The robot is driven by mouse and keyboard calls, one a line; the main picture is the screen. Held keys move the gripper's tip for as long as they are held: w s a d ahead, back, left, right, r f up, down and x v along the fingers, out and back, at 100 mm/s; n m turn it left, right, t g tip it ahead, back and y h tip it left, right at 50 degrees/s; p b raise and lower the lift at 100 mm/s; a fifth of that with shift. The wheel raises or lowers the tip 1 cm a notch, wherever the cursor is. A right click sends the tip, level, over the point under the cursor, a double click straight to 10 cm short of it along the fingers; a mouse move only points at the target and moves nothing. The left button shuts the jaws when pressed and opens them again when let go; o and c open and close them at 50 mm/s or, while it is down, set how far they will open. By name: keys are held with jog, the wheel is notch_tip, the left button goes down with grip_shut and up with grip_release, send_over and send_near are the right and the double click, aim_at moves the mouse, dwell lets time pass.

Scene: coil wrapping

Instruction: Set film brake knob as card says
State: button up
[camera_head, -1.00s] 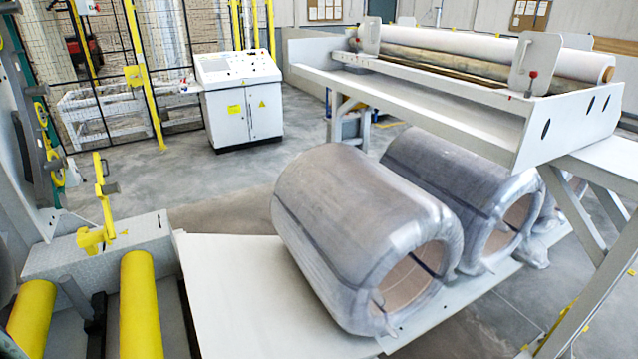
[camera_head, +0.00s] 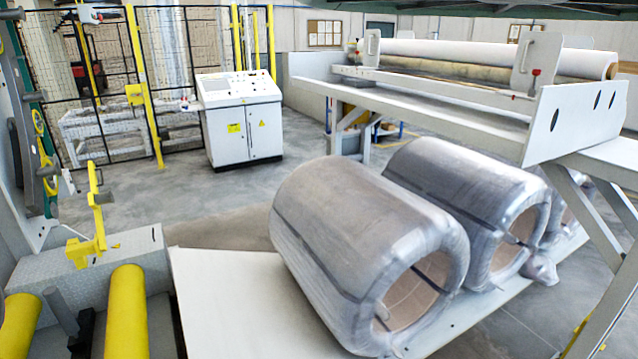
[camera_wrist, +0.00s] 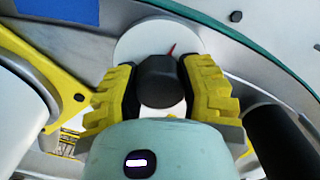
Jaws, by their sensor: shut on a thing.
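In the wrist view my gripper (camera_wrist: 161,90) has its two yellow-and-black ribbed fingers on either side of a dark knob (camera_wrist: 160,80), and it is shut on the knob. A red pointer mark (camera_wrist: 171,49) shows just above the knob, tilted a little to the right of straight up. Behind the knob is a round white dial plate (camera_wrist: 140,40); I cannot read any scale on it. My gripper does not show in the head view. I cannot make out a readable card in either view.
In the wrist view a curved grey rim with a green edge (camera_wrist: 249,52) passes close behind the knob, and a black cylinder (camera_wrist: 277,140) is at right. The head view shows wrapped coils (camera_head: 350,225), yellow rollers (camera_head: 126,310) and a white control cabinet (camera_head: 240,120).

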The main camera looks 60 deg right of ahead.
jog(key=shift+a+f+n+b, duration=0.1)
jog(key=shift+f+n+b, duration=0.05)
jog(key=shift+n+b, duration=0.7)
jog(key=shift+f+n+b, duration=0.15)
jog(key=shift+n+b, duration=0.5)
jog(key=shift+b, duration=0.35)
jog(key=o, duration=1.2)
jog(key=shift+r, duration=0.2)
jog(key=shift+o, duration=0.2)
jog(key=shift+s+d+r, duration=0.1)
jog(key=shift+s+d, duration=0.15)
jog(key=shift+d, duration=0.3)
jog(key=v, duration=0.6)
jog(key=shift+s, duration=0.2)
jog(key=shift+w+d, duration=0.1)
jog(key=shift+d, duration=0.1)
